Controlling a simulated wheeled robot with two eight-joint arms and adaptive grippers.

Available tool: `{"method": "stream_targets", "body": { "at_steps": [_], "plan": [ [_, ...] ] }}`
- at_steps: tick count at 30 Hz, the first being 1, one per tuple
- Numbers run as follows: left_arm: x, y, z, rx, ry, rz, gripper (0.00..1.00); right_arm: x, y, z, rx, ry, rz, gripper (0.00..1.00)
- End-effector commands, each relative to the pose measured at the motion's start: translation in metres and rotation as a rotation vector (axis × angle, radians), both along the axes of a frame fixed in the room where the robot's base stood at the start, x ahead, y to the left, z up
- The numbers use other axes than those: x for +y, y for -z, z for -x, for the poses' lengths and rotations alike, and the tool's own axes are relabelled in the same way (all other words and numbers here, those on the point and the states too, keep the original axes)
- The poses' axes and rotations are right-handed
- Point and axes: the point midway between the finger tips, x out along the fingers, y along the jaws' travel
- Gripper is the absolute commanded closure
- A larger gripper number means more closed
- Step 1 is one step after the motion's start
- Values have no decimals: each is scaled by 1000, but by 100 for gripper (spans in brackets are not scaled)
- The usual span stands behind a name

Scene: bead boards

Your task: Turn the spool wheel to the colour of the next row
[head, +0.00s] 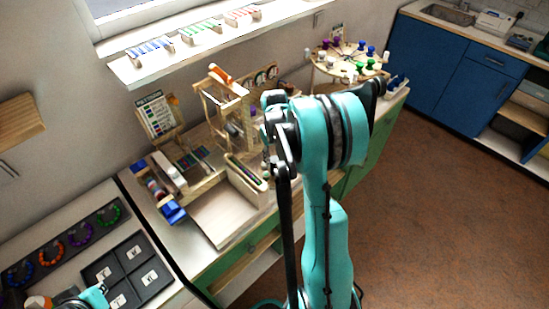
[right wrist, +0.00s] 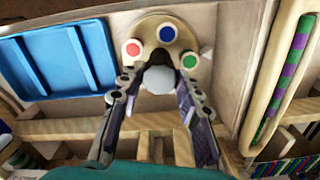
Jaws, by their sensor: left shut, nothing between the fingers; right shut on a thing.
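The spool wheel (right wrist: 180,33) is a pale wooden disc in the right wrist view. It carries a blue dot at the top, a red one at left and a green one at right. My right gripper (right wrist: 157,78) is shut on a whitish round knob (right wrist: 158,80) at the wheel's lower edge. The wheel is not clear in the head view, where my right arm covers part of the bench. The pattern card (head: 156,115) with coloured rows stands at the back left of the bench. My left gripper (head: 72,300) is shut and empty at the bottom left, partly cut off.
A blue tray (right wrist: 58,60) lies left of the wheel, and a purple-green striped rod (right wrist: 290,75) lies right. A round rack (head: 345,68) with coloured pegs stands at the bench's far end. A black divided tray (head: 128,270) sits near my left gripper.

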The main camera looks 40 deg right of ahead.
Motion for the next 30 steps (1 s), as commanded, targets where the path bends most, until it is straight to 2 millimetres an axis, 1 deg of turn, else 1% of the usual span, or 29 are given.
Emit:
{"method": "stream_targets", "body": {
  "at_steps": [11,12,13,14,24,26,29,30],
  "plan": [
    [0,0,0,0,0,0,100,0,0,0,-1,-3,0,95],
    [0,0,0,0,0,0,100,0,0,0,-1,-3,0,58],
    [0,0,0,0,0,0,100,0,0,0,-1,-3,0,50],
    [0,0,0,0,0,0,100,0,0,0,-1,-3,0,45],
    [0,0,0,0,0,0,100,0,-3,0,0,-3,0,45],
    [0,0,0,0,0,0,100,0,-8,0,0,-3,0,45],
    [0,0,0,0,0,0,100,0,-23,0,0,-3,0,45],
    [0,0,0,0,0,0,100,0,-31,1,0,-3,0,45]
  ]
}}
